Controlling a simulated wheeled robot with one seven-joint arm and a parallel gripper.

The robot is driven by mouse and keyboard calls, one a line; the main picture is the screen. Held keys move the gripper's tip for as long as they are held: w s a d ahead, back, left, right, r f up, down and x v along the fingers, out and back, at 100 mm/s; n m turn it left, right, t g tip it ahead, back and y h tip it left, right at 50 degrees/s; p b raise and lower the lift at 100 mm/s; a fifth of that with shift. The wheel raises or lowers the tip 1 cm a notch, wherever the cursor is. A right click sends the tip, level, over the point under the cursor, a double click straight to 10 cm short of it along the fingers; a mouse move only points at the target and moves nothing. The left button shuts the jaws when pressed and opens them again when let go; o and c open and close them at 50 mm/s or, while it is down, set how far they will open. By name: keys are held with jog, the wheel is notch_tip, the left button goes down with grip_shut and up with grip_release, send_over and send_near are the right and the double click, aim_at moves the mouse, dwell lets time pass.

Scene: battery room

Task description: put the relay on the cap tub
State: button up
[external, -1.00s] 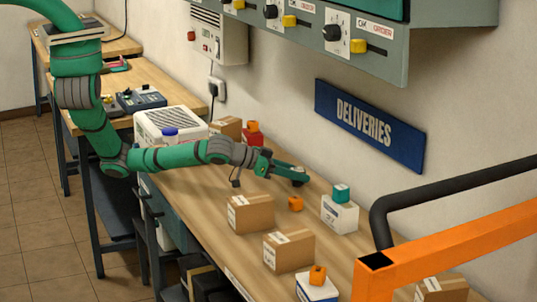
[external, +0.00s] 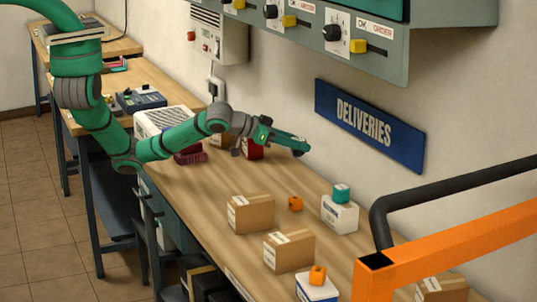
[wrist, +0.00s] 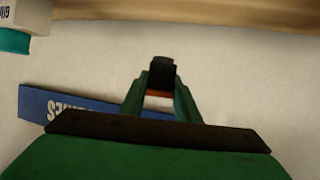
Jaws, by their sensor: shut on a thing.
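My gripper (external: 300,148) is raised over the far part of the bench, near the wall. It is shut on a small orange block, apparently the relay (wrist: 158,94), of which only a sliver shows between the dark fingertips in the wrist view. I cannot tell for sure which container is the cap tub. A white tub (external: 340,215) with a teal piece (external: 341,193) on top stands at the wall side, right of my gripper. A white tub with a blue rim (external: 316,291) stands at the near end, an orange block (external: 318,274) on it.
Cardboard boxes (external: 250,214) (external: 289,251) stand along the bench. Another orange block (external: 296,203) lies loose. A red container (external: 252,150) is partly hidden by my arm. An orange rail (external: 450,245) crosses the near right. Bare bench (external: 225,180) lies between.

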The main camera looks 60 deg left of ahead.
jog(key=s+a+f+n+y, duration=0.2)
jog(key=s+a+f+y, duration=0.15)
jog(key=s, duration=0.25)
jog(key=s+a+r+n+g+y, duration=0.2)
jog(key=a+r+n+y, duration=0.2)
jog(key=a, duration=0.6)
jog(key=s+a+r+n+g+y, duration=0.2)
jog(key=a+r+n+y, duration=0.15)
jog(key=a, duration=0.65)
jog(key=s+a+r+n+g+y, duration=0.1)
jog(key=s+a+r+n+y, duration=0.3)
jog(key=a, duration=0.6)
jog(key=s+a+f+n+g, duration=0.1)
jog(key=s+a+n+g, duration=0.1)
jog(key=s+a, duration=0.1)
jog(key=s+a+f+n+g+y, duration=0.1)
jog(key=s+a+f+n+g, duration=0.1)
jog(key=s+a+n+g, duration=0.1)
jog(key=s+a+f+n+g, duration=0.2)
jog(key=s+a+g, duration=0.1)
jog(key=s, duration=0.3)
jog(key=shift+s+a+f+y, duration=0.1)
jog(key=shift+a+y, duration=0.2)
jog(key=shift+a, duration=0.5)
jog(key=shift+f, duration=2.2)
jog(key=shift+f, duration=0.15)
